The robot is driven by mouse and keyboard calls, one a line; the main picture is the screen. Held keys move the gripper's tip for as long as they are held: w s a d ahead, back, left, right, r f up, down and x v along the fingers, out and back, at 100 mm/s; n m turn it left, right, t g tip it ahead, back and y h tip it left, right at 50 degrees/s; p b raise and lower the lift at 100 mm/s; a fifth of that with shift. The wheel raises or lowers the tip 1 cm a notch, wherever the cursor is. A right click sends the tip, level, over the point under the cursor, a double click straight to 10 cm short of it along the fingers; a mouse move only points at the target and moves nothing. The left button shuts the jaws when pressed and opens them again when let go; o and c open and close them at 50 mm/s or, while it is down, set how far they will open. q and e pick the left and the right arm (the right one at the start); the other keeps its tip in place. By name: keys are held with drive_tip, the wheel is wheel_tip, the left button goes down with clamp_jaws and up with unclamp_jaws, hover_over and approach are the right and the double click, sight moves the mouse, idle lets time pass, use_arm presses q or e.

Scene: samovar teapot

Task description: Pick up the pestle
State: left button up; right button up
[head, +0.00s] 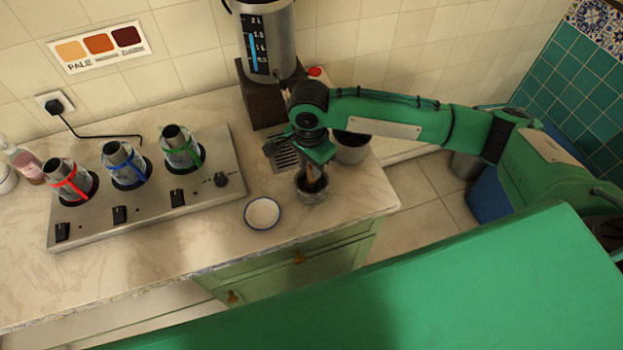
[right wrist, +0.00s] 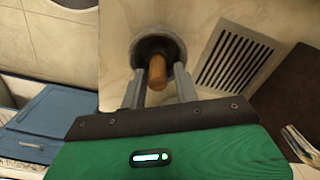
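The pestle (head: 312,181) stands in a dark grey mortar (head: 314,194) near the counter's right front edge. In the right wrist view the pestle's brown wooden end (right wrist: 157,72) points up toward the camera, and the mortar's rim (right wrist: 176,46) shows behind it. My right gripper (head: 314,170) is directly above the mortar. In the right wrist view its two fingers (right wrist: 158,82) are apart, one on each side of the pestle, with visible gaps between. The pestle's lower end is hidden inside the mortar. My left gripper is not in view.
A white bowl with a blue rim (head: 262,213) stands left of the mortar. A metal pot (head: 351,152) is behind it, a slotted vent (right wrist: 233,58) lies beside it, and a tall samovar (head: 268,40) stands at the back.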

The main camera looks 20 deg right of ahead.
wheel_tip(320, 180, down, 4)
drive_tip(key=shift+s+d+r+p, duration=0.15)
drive_tip(key=shift+p, duration=0.45)
drive_tip(key=shift+f, duration=0.55)
drive_tip(key=c, duration=0.7)
clamp_jaws()
drive_tip(key=shift+r, duration=0.1)
